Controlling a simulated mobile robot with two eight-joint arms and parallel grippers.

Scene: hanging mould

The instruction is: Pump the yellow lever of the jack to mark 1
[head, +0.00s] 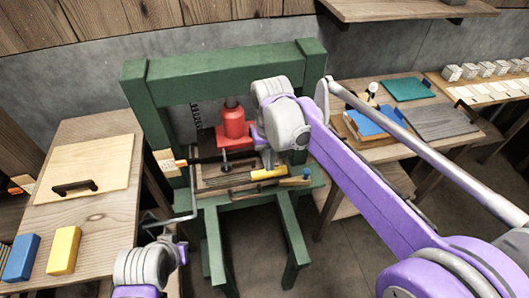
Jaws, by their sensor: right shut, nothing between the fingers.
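The red jack (233,126) stands inside the green press frame (135,100). A yellow grip (268,173), which looks like the end of the jack's lever, lies low in front of the jack, roughly level. My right gripper (266,152) hangs just above the yellow grip, shut and empty; its fingers are small and partly hidden by my wrist, and I cannot tell whether they touch the grip. My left gripper (163,232) is at the lower left, in front of the frame's left post; its jaws are unclear. I cannot make out mark 1.
A wooden table (95,215) on the left carries a board with a black handle (75,187), a blue block (20,258) and a yellow block (63,250). The right table (400,155) holds boards and sheets. Green legs stand below the press.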

